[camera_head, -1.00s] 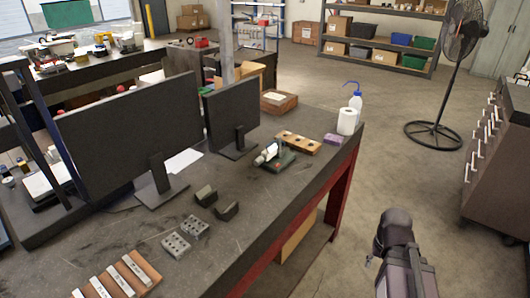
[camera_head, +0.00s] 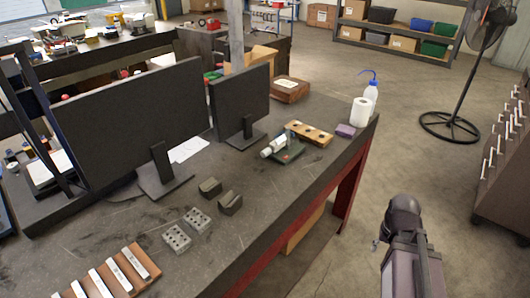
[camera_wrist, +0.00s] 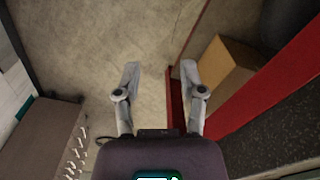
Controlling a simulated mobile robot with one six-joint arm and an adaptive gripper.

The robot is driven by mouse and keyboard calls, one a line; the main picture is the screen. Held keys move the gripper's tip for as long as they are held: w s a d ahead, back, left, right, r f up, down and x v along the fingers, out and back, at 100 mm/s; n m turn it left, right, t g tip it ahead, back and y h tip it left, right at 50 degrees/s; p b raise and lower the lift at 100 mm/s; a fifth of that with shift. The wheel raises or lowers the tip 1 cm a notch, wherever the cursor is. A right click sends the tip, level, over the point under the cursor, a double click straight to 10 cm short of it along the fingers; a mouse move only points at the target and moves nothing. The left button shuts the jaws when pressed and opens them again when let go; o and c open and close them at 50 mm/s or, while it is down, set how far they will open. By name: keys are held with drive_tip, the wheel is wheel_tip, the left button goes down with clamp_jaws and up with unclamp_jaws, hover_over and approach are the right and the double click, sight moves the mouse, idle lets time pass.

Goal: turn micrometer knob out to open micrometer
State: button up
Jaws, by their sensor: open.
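The micrometer (camera_head: 275,146) lies on a small dark green stand (camera_head: 289,154) near the right end of the dark workbench. It looks small here, with a pale white barrel pointing left; its jaw gap cannot be made out. My gripper (camera_wrist: 160,80) is open and empty in the wrist view, its two grey fingers spread over the concrete floor beside the bench's red frame. In the head view my arm is at the lower right, off the bench's front edge and well apart from the micrometer. The micrometer is not in the wrist view.
On the workbench (camera_head: 150,225), a wooden block with holes (camera_head: 309,133), a purple block (camera_head: 345,131), a paper roll (camera_head: 361,112) and a wash bottle (camera_head: 372,92) stand near the micrometer. Two monitors (camera_head: 135,125) stand behind. A cardboard box (camera_wrist: 222,72) sits under the bench. Floor is clear around my arm.

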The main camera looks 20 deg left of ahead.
drive_tip(key=w+a+r+m+t+y, duration=0.1)
drive_tip(key=w+a, duration=0.3)
drive_tip(key=a, duration=0.5)
drive_tip(key=w+a+r+m+t+y, duration=0.1)
drive_tip(key=w+a+r+t+y, duration=0.3)
drive_tip(key=a, duration=0.5)
drive_tip(key=w+a+r+m+t+y, duration=0.1)
drive_tip(key=w+a+r+t+y, duration=0.1)
drive_tip(key=a, duration=0.7)
drive_tip(key=shift+w+a+r+m+t+y, duration=0.2)
drive_tip(key=shift+w+r+y, duration=0.1)
drive_tip(key=shift+w, duration=0.15)
drive_tip(key=shift+w+a+r+m+t+y, duration=0.1)
drive_tip(key=shift+w+a+r+m+y, duration=0.15)
drive_tip(key=shift+w, duration=0.2)
drive_tip(key=a+r+m+t, duration=0.1)
drive_tip(key=a, duration=0.1)
drive_tip(key=a+r+m+y, duration=0.1)
drive_tip(key=a+r, duration=0.1)
drive_tip(key=a+r+m+t+y, duration=0.1)
drive_tip(key=a, duration=0.2)
drive_tip(key=shift+w+r+t, duration=0.2)
drive_tip(key=shift+r+t, duration=0.05)
drive_tip(key=shift+t, duration=0.05)
drive_tip(key=shift+a+r+m, duration=0.25)
drive_tip(key=shift+r+m, duration=0.05)
drive_tip(key=shift+m, duration=0.05)
